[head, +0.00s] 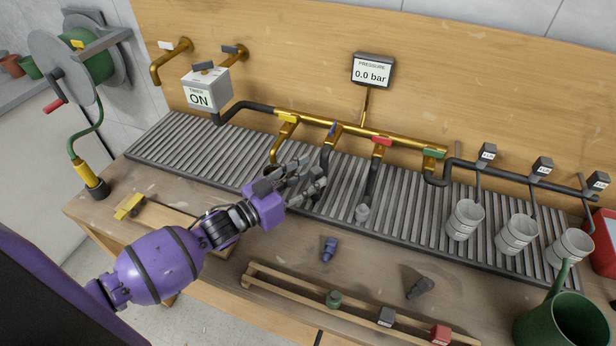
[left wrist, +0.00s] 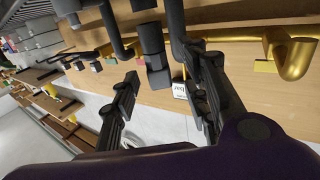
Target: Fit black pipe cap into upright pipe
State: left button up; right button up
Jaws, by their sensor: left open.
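My left gripper (head: 312,178) is open over the slatted rack, beside the dark pipe that hangs below the blue valve handle. In the left wrist view its two dark fingers (left wrist: 163,72) stand apart, with a black cylindrical piece (left wrist: 155,55) with a collar between or just beyond them. I cannot tell whether they touch it, or whether it is the cap or a pipe end. A dark fitting (head: 420,288) lies tilted on the bench, and a small black piece (head: 386,317) sits on the wooden rail. I cannot tell which is the pipe cap. My right gripper is not in view.
A brass manifold (head: 350,133) with coloured valve handles runs above the slatted rack (head: 200,160). White cups (head: 465,219) stand at right, near a green watering can (head: 556,322). A blue fitting (head: 329,248) lies before the rack. A wooden rail (head: 300,289) crosses the front.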

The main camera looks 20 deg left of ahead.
pick_arm(q)
jog(key=v, duration=1.2)
jog(key=shift+s+f, duration=0.1)
jog(key=shift+s, duration=0.05)
